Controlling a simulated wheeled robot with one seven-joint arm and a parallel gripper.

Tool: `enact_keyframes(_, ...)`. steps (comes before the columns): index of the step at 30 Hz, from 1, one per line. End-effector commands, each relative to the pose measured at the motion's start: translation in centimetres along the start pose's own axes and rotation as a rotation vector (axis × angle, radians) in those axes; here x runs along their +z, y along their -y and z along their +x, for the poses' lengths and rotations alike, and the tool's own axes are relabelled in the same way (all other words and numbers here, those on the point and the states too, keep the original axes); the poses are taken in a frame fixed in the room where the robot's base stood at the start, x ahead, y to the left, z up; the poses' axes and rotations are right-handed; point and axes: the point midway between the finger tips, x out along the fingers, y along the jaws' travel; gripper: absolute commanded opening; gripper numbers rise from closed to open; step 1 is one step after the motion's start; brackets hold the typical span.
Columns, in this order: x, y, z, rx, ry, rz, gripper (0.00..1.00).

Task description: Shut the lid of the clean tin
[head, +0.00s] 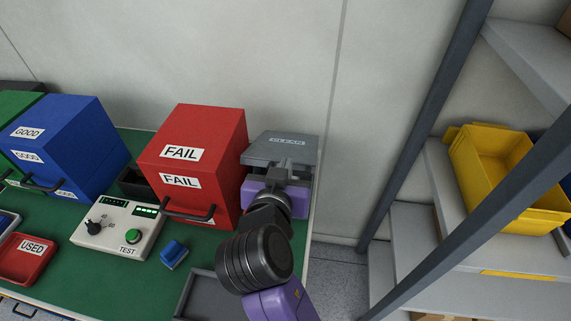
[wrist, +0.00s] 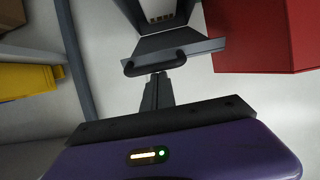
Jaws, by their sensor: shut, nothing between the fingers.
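The clean tin (head: 287,143) is a grey box at the right end of the green bench, right of the red FAIL box. Its top panel bears a CLEAN label. In the wrist view, a grey panel of the tin (wrist: 185,43) shows with a dark bar handle (wrist: 155,64). My gripper (wrist: 158,76) is shut and empty, its fingertips close to that handle; I cannot tell whether they touch. In the head view, my purple gripper body hides the tin's front, so how far the lid stands open is unclear.
The red FAIL box (head: 190,160) stands close on the left. The blue GOOD box (head: 65,145), test unit (head: 118,228), blue block (head: 174,254), red USED tray (head: 28,258) and grey tray (head: 200,295) share the bench. Shelves with a yellow bin (head: 500,170) stand right, behind a dark post.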

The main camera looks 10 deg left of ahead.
Motion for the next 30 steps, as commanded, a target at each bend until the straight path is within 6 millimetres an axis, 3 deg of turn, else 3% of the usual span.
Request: enact_keyframes(30,8.9,0.0,0.1,0.002,-0.239,0.000,0.00)
